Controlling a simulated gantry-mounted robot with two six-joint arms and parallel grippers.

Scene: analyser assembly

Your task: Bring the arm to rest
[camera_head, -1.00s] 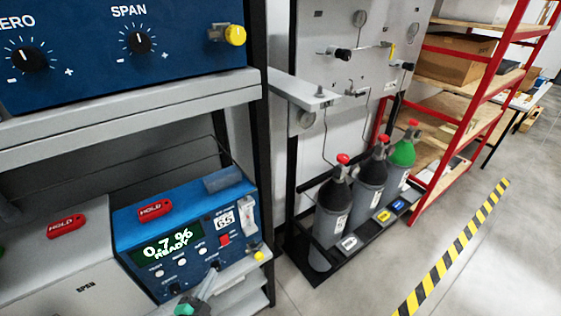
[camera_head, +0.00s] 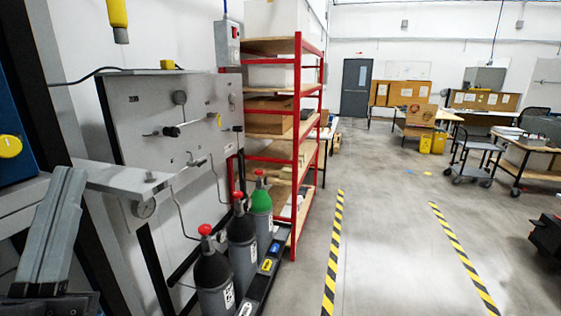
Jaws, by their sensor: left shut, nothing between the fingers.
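My left gripper (camera_head: 66,180) shows at the lower left of the head view. Its grey fingers point up and are closed together, with nothing seen between them. It appears in front of the shelf edge and the dark rack post at the left. Whether it touches them cannot be told. My right gripper is not in view.
Several gas cylinders (camera_head: 241,240) with red caps stand in a black rack below a grey valve panel (camera_head: 178,125). A red-framed shelf (camera_head: 297,130) with boxes stands behind. Yellow-black floor stripes (camera_head: 334,250) border a clear aisle. Desks and a cart (camera_head: 475,155) stand at the far right.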

